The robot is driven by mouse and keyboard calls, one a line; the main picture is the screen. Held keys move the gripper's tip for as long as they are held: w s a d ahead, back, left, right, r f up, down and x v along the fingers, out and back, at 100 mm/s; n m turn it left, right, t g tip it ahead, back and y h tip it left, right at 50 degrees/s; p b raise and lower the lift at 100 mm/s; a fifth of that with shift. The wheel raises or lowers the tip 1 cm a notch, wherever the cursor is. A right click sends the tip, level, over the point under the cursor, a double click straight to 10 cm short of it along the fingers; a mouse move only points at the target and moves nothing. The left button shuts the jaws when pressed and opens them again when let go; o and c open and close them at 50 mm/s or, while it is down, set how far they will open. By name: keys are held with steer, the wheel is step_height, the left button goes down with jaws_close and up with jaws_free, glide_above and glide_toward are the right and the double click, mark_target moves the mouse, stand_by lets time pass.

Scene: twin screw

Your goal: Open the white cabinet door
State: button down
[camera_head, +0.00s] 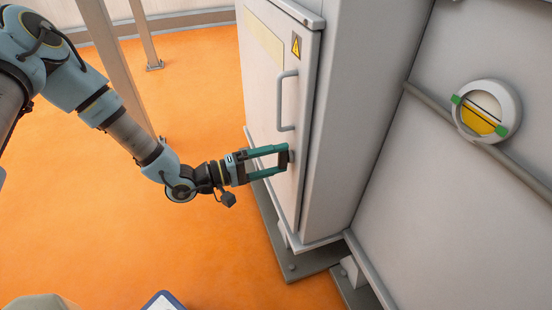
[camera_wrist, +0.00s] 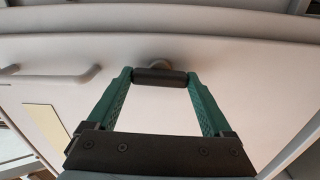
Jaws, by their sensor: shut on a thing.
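The white cabinet door (camera_head: 270,85) is shut against the white cabinet (camera_head: 355,110) in the head view. It has a grey vertical bar handle (camera_head: 282,100) and, below that, a dark turn handle (camera_head: 284,160) near the door's right edge. My gripper (camera_head: 283,157) reaches in from the left, with its green fingers on either side of the dark handle. In the wrist view, the fingers hold the dark handle (camera_wrist: 160,76) between their tips, and a round grey mount (camera_wrist: 160,63) shows behind it. The bar handle (camera_wrist: 60,75) lies left of the fingers there, untouched.
A yellow warning triangle (camera_head: 296,47) is on the door's upper part. A larger white panel with a round yellow-and-white gauge (camera_head: 486,111) stands to the right. Grey posts (camera_head: 144,35) stand behind my arm. The orange floor (camera_head: 190,245) left of the cabinet is mostly clear.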

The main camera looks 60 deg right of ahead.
steer(key=w+a+m+g+y, duration=0.2)
steer(key=w+a, duration=0.5)
steer(key=w, duration=0.3)
steer(key=w+a+m+g+y+b, duration=0.1)
steer(key=w+a+g+y, duration=0.1)
steer(key=w+a, duration=0.6)
steer(key=shift+w+m, duration=0.4)
steer(key=shift+w, duration=0.85)
jaws_free()
steer(key=shift+s, duration=0.1)
steer(key=v, duration=1)
steer(key=shift+w+a+p, duration=0.15)
steer(key=shift+w+p, duration=0.15)
steer(key=shift+w, duration=0.1)
